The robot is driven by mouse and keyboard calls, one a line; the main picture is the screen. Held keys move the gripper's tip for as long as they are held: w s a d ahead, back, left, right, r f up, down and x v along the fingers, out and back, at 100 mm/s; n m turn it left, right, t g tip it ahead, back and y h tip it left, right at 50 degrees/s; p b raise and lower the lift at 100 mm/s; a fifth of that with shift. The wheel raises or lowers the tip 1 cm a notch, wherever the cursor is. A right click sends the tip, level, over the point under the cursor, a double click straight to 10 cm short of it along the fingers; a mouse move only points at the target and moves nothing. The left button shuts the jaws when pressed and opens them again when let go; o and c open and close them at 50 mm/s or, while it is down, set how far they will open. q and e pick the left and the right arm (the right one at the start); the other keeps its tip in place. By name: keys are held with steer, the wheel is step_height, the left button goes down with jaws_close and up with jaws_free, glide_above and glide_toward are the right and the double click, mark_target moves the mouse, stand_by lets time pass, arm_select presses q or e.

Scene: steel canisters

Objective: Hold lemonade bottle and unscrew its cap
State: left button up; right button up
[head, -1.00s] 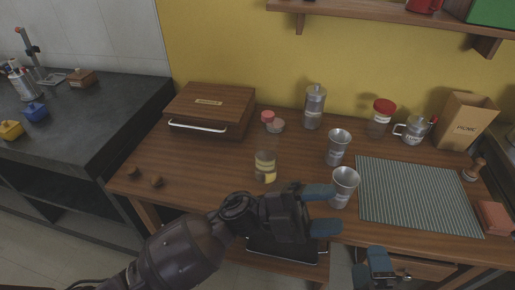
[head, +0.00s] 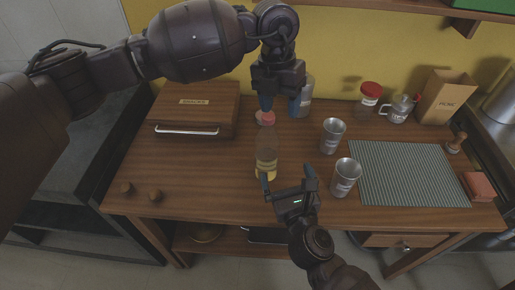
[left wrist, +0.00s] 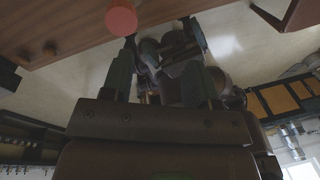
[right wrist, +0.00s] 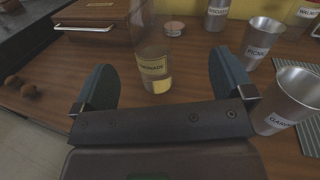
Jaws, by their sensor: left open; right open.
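The clear lemonade bottle (head: 266,166) with a yellow label stands upright on the wooden table. Its label also shows in the right wrist view (right wrist: 153,66). Its round red-pink cap (head: 266,118) is on top and shows in the left wrist view (left wrist: 121,19), just past one fingertip. My left gripper (head: 280,106) is open and empty, pointing down, with one finger close to the cap in the head view; I cannot tell if they touch. My right gripper (head: 288,177) is open, low, at the bottle's front right. In the right wrist view (right wrist: 164,72) the bottle appears between its spread fingers.
Two steel cups (head: 333,136) (head: 345,178) stand right of the bottle. A steel canister (head: 305,97) stands behind, partly hidden by my left gripper. A wooden box (head: 196,108) is at the left, a striped mat (head: 405,175) at the right. Two small brown knobs (head: 155,196) lie front left.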

mark_target(267, 140)
arm_select(q)
steer(key=shift+n+t+y, duration=0.3)
steer(key=shift+t+y, duration=0.3)
steer(key=shift+y, duration=0.2)
steer(key=w+a+r, duration=0.2)
steer(key=w, duration=0.1)
steer(key=shift+a+r, duration=0.2)
steer(key=shift+r, duration=0.15)
arm_select(e)
steer(key=shift+m, duration=0.5)
steer(key=x, duration=0.4)
steer(key=a+x, duration=0.1)
steer(key=x, duration=0.7)
steer(key=shift+s+a, duration=0.2)
steer(key=shift+a, duration=0.1)
steer(key=shift+c, duration=0.3)
